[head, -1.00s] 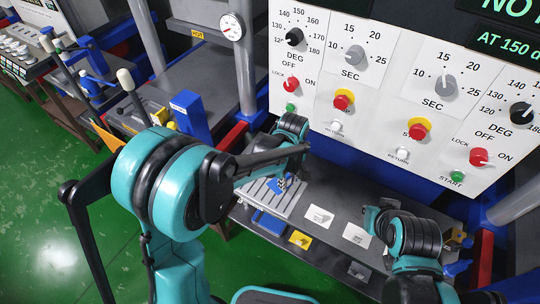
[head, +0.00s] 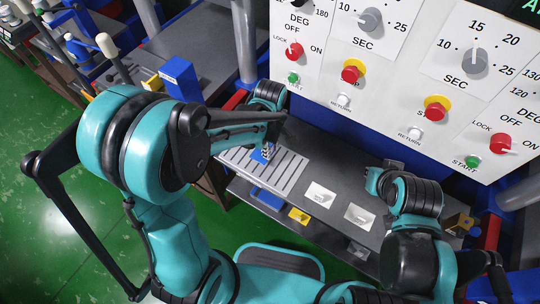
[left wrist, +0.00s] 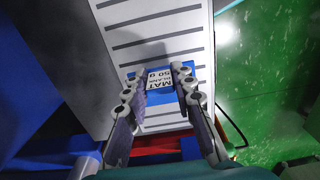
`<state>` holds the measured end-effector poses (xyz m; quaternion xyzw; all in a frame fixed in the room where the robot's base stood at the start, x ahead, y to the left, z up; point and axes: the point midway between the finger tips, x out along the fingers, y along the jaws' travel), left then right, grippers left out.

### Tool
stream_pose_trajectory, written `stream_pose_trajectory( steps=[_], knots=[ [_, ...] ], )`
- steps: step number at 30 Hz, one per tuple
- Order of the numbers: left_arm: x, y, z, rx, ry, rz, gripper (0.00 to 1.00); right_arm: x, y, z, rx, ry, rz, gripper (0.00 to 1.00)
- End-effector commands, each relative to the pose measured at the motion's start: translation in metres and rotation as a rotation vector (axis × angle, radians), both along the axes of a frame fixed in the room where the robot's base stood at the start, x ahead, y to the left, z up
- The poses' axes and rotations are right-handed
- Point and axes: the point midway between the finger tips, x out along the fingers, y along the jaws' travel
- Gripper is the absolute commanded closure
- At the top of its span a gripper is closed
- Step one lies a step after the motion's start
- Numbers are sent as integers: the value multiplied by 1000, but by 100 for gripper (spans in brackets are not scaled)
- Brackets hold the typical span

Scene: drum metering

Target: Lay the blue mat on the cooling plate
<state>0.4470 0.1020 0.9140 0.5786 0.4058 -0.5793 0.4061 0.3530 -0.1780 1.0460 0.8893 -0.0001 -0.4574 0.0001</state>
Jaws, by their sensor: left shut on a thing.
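The blue mat (left wrist: 158,80) carries a white label with dark print and sits between the fingertips of my left gripper (left wrist: 160,78). In the head view the mat (head: 261,155) is a small blue patch under my left gripper (head: 267,149). The cooling plate (head: 285,178) is pale grey with dark parallel slots, and the mat is over its far part. In the left wrist view the plate (left wrist: 150,28) lies behind the mat. I cannot tell whether the mat touches it.
Two white cards (head: 319,194) lie on the dark bench to the right of the plate. A yellow tag (head: 299,215) is at the front edge. The control panel (head: 400,75) rises behind the bench. A blue block (head: 181,80) stands at the left.

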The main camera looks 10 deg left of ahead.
Motion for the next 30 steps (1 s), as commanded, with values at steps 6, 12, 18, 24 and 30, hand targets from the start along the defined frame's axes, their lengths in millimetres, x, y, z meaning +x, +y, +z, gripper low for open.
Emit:
stream_pose_trajectory(
  steps=[6,12,18,24,30],
  knots=[
    [0,1,-23,0,0,0,100,0,0,-11,0,0,0,100],
    [0,1,-42,0,0,-1,100,0,0,-19,0,0,0,100],
    [0,1,-41,0,0,-1,100,0,0,-18,0,0,0,100],
    [0,1,-44,0,0,-1,54,0,0,-20,0,0,0,100],
    [0,1,-43,0,0,-1,54,0,0,-20,0,0,0,100]
  ],
)
